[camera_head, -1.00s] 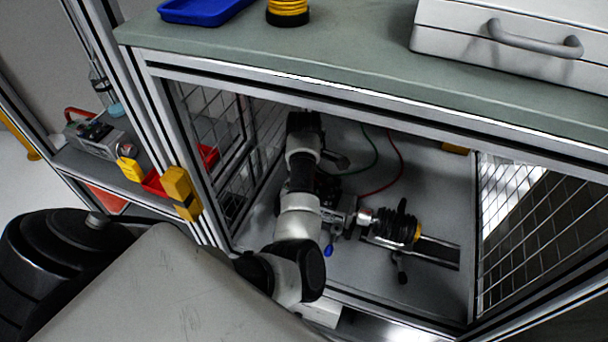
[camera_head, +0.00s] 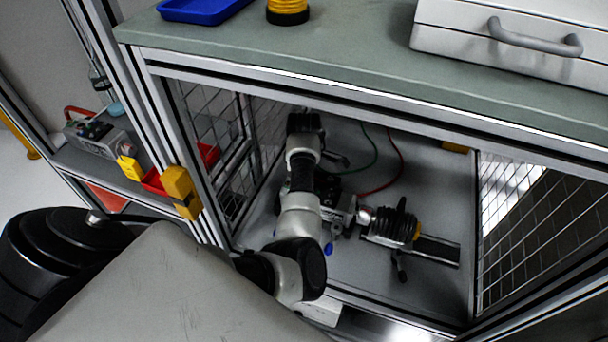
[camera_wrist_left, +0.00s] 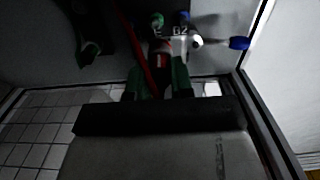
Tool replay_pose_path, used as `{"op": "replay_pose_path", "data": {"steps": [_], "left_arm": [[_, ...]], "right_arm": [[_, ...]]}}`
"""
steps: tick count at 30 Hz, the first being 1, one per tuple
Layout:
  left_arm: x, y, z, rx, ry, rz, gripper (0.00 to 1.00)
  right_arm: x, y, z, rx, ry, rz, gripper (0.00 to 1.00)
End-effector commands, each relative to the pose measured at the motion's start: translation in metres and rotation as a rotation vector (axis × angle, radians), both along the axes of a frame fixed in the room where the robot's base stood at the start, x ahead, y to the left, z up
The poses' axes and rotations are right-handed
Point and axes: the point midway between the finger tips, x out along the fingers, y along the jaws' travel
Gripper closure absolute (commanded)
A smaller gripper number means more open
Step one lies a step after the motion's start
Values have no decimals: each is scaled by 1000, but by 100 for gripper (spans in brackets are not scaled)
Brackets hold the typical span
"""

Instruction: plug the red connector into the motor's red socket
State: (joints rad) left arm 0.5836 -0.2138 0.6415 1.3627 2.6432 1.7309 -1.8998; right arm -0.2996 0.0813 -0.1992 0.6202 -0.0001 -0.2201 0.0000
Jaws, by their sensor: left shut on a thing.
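In the left wrist view, my left gripper (camera_wrist_left: 158,82) is shut on the red connector (camera_wrist_left: 161,72), which is dark and partly hidden between the fingers. The red cable (camera_wrist_left: 126,32) runs up and left from there. The motor housing (camera_wrist_left: 178,46), with pale lettering, lies just beyond the fingertips. Whether the connector touches the red socket is too dark to tell. In the head view, the motor (camera_head: 343,208) sits inside the frame, partly behind my left arm. The red cable (camera_head: 392,180) curves behind it. My right gripper is out of view.
A shaft assembly with black and yellow parts (camera_head: 392,224) extends right of the motor on a rail (camera_head: 440,249). A green cable (camera_head: 374,150) lies behind. Mesh panels (camera_head: 515,235) and the metal frame enclose the space beneath a green worktop (camera_head: 330,62).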

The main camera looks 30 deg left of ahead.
Motion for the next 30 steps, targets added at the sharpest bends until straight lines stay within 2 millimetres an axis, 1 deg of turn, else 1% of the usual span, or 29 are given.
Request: {"op": "replay_pose_path", "data": {"steps": [10, 11, 16, 25, 28, 30], "left_arm": [[0, 0, -2, 0, 1, 0, 100], [0, 0, -2, 0, 1, 0, 75], [0, 0, -2, 0, 1, 0, 49], [0, 0, -1, 0, 0, 0, 48], [1, 0, 8, 0, -2, 1, 48], [1, 0, 19, 0, -4, 0, 48]], "right_arm": [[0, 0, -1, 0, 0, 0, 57], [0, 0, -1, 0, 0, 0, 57], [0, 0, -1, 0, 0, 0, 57], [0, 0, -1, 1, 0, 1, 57], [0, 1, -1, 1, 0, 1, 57], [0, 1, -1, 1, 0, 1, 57]]}}
